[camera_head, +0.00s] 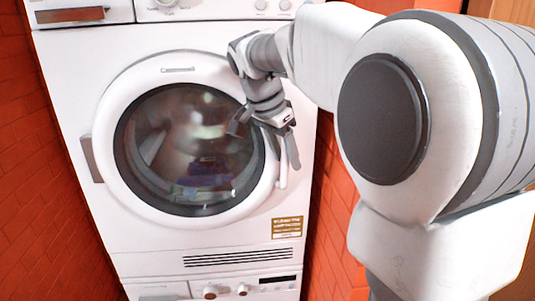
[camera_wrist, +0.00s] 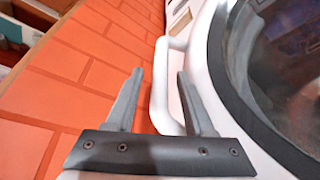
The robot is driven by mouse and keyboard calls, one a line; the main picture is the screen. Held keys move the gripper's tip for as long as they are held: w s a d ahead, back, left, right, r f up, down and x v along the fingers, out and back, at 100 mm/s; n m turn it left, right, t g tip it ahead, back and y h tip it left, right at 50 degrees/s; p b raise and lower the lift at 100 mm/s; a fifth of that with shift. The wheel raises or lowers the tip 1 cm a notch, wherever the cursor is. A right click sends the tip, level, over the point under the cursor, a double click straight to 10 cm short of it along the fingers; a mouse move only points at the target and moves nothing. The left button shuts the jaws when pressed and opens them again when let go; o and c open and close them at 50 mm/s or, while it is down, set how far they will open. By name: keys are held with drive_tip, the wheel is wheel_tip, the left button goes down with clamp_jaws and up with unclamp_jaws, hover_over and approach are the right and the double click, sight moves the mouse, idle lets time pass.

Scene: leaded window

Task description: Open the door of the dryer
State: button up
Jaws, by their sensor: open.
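The dryer (camera_head: 150,235) is a white front-loader that fills the middle of the head view. Its round door (camera_head: 115,95) has a white ring and dark glass, and looks shut. A white bar handle (camera_head: 283,172) is on the door's right side, partly behind my gripper (camera_head: 264,149). In the wrist view, my gripper (camera_wrist: 160,73) is open, with its two grey fingers apart. The handle (camera_wrist: 158,95) shows in the gap between the fingers. I cannot tell whether the fingers reach around it or touch it. The door's glass (camera_wrist: 285,75) is to the right.
Orange-red brick walls (camera_head: 25,140) stand close on both sides of the dryer. A control panel with knobs (camera_head: 211,291) is at the bottom, and another panel (camera_head: 215,10) is at the top. The wrist view shows shelf-like compartments (camera_wrist: 15,40) at upper left.

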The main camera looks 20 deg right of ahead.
clamp_jaws()
idle(1.4)
